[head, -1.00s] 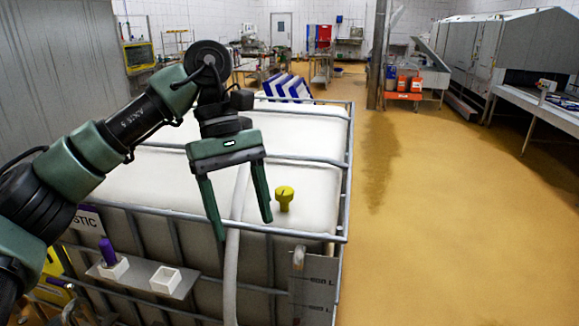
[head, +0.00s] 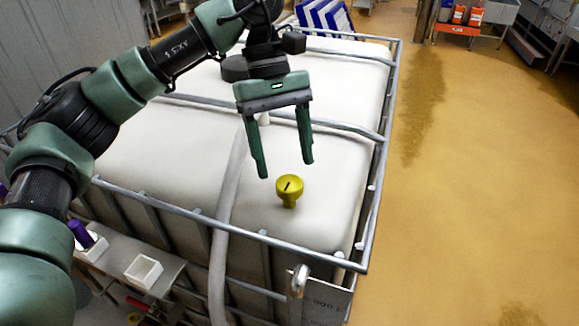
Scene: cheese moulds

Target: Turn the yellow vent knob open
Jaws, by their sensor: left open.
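The yellow vent knob (head: 290,190) stands upright on top of the white caged tank (head: 330,213), near its front right corner. A dark slot or mark shows on its top face. My left gripper (head: 285,170) is open, with its fingers pointing down above and just behind the knob in the picture. Nothing is between the fingers, and they look apart from the knob. My right gripper is not in view.
A metal cage rail (head: 250,236) runs along the tank's front edge. A grey hose (head: 228,190) crosses the tank top left of the knob. The floor at right is clear.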

